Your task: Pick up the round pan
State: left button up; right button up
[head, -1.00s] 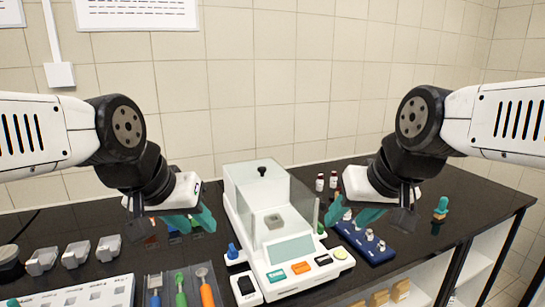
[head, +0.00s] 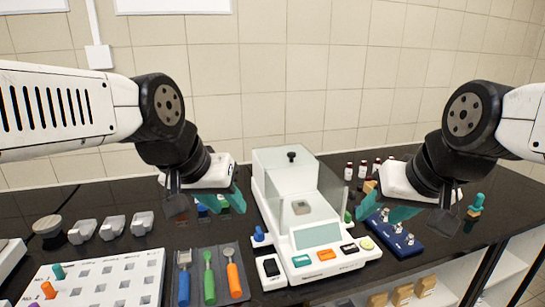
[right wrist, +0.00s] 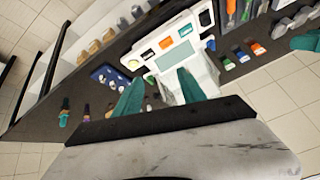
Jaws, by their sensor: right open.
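No pan can be made out for certain. A round, dark-sided thing with a tan top (head: 47,226) stands at the far left of the bench in the head view; I cannot tell if it is the round pan. My left gripper (head: 215,204) hangs left of the white balance, well right of that round thing; its jaw opening is unclear. My right gripper (head: 387,210) is open and empty over the bench right of the balance. Its two teal fingers stand apart in the right wrist view (right wrist: 160,88).
The balance (head: 330,262) with a clear hood stands mid-bench. A tray of colored-handled tools (head: 217,286), a white perforated board (head: 100,278) and grey blocks (head: 113,228) lie left. A blue rack (head: 393,240) stands right, with small bottles (head: 363,170) behind.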

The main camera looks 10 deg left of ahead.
aim_at(45, 224)
jog(key=u, duration=2)
jog(key=z, duration=2)
jog(key=k+j, duration=0.1)
jog(key=j, duration=0.3)
jog(key=k+j+z, duration=0.1)
jog(key=j, duration=0.25)
jog(key=k+j, duration=0.15)
jog(key=j, duration=0.25)
jog(key=k+j, duration=0.15)
jog(key=j, duration=0.25)
jog(key=k+j+z, duration=0.1)
jog(key=j, duration=0.25)
